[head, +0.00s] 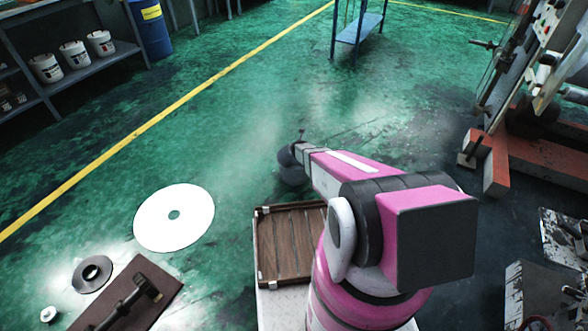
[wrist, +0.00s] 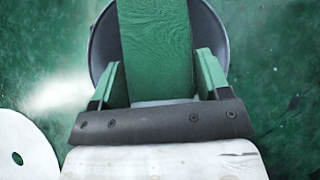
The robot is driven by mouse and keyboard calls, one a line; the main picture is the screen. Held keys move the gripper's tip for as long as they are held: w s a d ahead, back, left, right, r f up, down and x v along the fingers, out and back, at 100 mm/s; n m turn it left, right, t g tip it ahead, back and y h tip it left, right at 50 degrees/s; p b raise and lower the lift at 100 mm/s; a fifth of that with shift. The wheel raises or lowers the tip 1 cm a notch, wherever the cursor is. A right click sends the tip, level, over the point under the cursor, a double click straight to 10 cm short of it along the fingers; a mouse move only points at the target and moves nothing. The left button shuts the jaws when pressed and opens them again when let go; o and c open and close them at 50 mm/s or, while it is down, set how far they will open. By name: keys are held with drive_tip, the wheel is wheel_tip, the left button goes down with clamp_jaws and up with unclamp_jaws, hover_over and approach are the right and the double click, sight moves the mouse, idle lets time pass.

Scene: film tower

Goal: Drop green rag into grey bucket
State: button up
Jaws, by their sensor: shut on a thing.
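The green rag (wrist: 155,30) hangs between the two fingers of my gripper (wrist: 158,62) in the wrist view, and the gripper is shut on it. The grey bucket (wrist: 98,50) shows behind the rag, its round rim visible on both sides. The rag lies over the bucket's opening in this view and hides most of its inside. In the head view the bucket (head: 290,170) stands on the green floor just beyond my arm, which covers its right side. I cannot make out the rag clearly in the head view.
A wooden tray (head: 262,245) lies near my arm. A white disc (head: 150,225) and a dark board with a tool (head: 135,300) lie at left. Shelves with white buckets (head: 74,54) stand at upper left. Machinery with an orange base (head: 535,155) stands at right. Floor beyond is open.

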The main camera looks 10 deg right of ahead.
drive_tip(key=shift+f, duration=2.45)
drive_tip(key=o, duration=1)
drive_tip(key=shift+r, duration=0.1)
drive_tip(key=v, duration=1)
drive_tip(key=shift+s+a+r, duration=0.1)
drive_tip(key=shift+s+r, duration=0.1)
drive_tip(key=shift+r, duration=0.05)
